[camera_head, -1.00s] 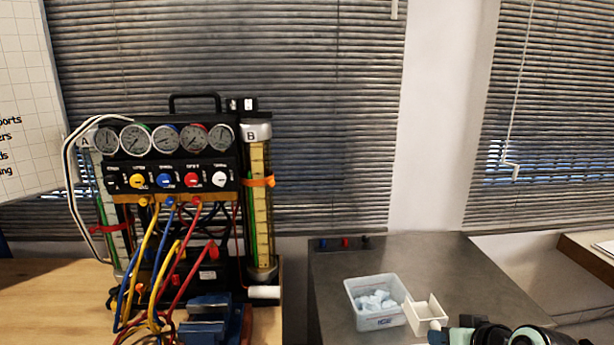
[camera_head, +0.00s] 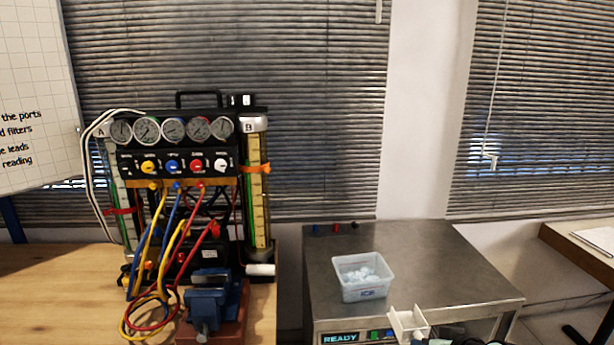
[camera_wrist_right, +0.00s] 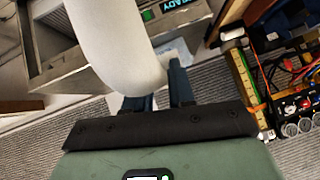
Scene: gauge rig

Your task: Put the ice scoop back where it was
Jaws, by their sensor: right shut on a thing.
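The ice scoop (camera_head: 408,322) is a white, open box-shaped scoop. In the head view it is at the bottom, in front of the steel unit's front edge and below the ice tub. My right gripper (camera_wrist_right: 165,85) is shut on it. The head view shows only a little of that gripper, at the bottom edge. In the right wrist view a large pale rounded shape (camera_wrist_right: 112,50), apparently the scoop's handle, is close to the camera and hides part of the fingers. My left gripper is not in view.
A clear tub of ice (camera_head: 363,290) stands on the steel-topped unit (camera_head: 420,260), whose display reads READY. Much of the top is bare. Left, a gauge rig (camera_head: 180,150) with hoses and a blue vise (camera_head: 210,290) stand on a wooden bench (camera_head: 70,285).

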